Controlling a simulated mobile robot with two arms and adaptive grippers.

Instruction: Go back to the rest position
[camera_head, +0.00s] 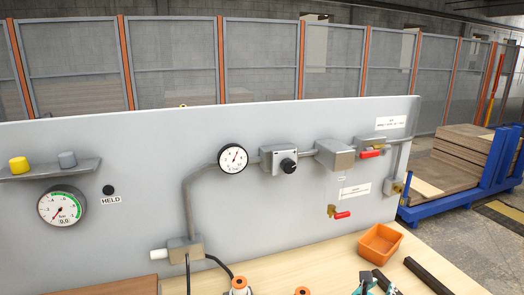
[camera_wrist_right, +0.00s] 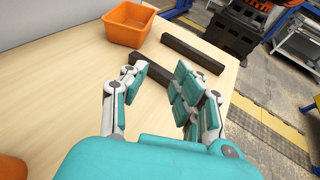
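My right gripper (camera_wrist_right: 162,76) is open in the right wrist view, its two teal and white fingers spread apart. A dark bar (camera_wrist_right: 153,80) shows between and beyond the fingers and appears to lie on the wooden table; part of it is hidden by the fingers. In the head view the tip of my right gripper (camera_head: 374,287) shows at the bottom edge, beside the end of that bar. My left gripper is not in view.
A grey panel (camera_head: 130,240) with gauges, valves and pipes stands behind the table (camera_head: 300,265). An orange bin (camera_head: 380,243) sits at its foot. A second dark bar (camera_head: 428,275) lies right of the gripper. Small orange-topped parts (camera_head: 239,284) show at the bottom edge.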

